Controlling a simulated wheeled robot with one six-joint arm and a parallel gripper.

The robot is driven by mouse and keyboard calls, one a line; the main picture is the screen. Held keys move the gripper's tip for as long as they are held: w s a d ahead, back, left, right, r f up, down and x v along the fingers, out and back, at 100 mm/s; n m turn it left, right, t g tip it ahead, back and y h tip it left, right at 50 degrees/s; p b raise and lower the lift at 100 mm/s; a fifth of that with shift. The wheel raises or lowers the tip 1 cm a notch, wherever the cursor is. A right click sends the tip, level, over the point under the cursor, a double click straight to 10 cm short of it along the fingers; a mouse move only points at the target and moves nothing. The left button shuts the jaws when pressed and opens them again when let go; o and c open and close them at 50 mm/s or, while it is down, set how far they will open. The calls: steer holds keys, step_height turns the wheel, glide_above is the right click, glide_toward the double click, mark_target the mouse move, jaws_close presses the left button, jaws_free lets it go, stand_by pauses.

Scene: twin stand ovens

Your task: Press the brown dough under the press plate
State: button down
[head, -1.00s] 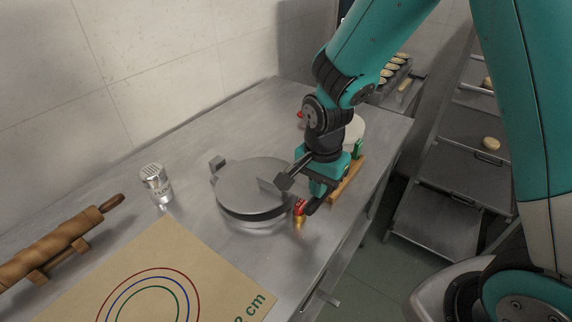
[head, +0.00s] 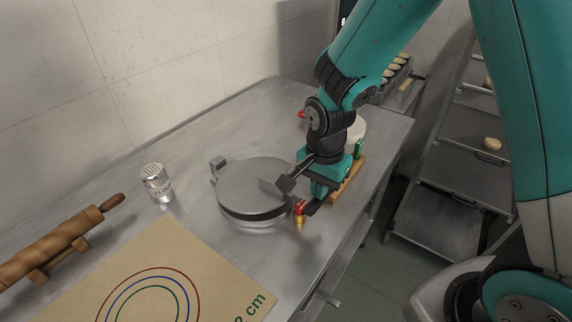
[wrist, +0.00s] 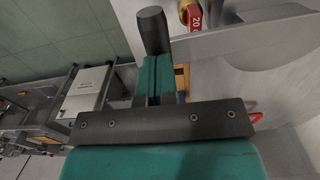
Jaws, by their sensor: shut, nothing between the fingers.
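The round grey press plate (head: 250,186) lies flat and looks closed over its base, with a hinge block (head: 217,163) at the back left. Its edge shows at the right of the wrist view (wrist: 255,38). My gripper (head: 319,190) is shut and empty at the front right of the press, just above a dark handle (head: 312,208). In the wrist view, my teal fingers (wrist: 157,65) point at the dark cylindrical handle (wrist: 153,30); I cannot tell if they touch it. The brown dough is not visible; the plate hides whatever is under it.
A red and brass piece (head: 299,210) marked 20 sits by the handle. A flour shaker (head: 157,184), a rolling pin (head: 50,247) and a ringed mat (head: 160,270) lie left. A wooden-edged item and white round thing stand behind my gripper. A shelf rack (head: 450,190) stands right.

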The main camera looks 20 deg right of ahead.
steer(key=shift+f, duration=0.25)
steer(key=shift+f+b, duration=0.45)
steer(key=shift+f, duration=0.1)
steer(key=shift+s+d+f, duration=0.1)
steer(key=shift+s+f, duration=0.1)
stand_by(0.8)
steer(key=shift+f+b, duration=0.4)
steer(key=shift+f, duration=0.05)
steer(key=shift+r+p, duration=0.3)
steer(key=shift+p, duration=0.05)
stand_by(0.4)
steer(key=shift+c, duration=2.4)
jaws_free()
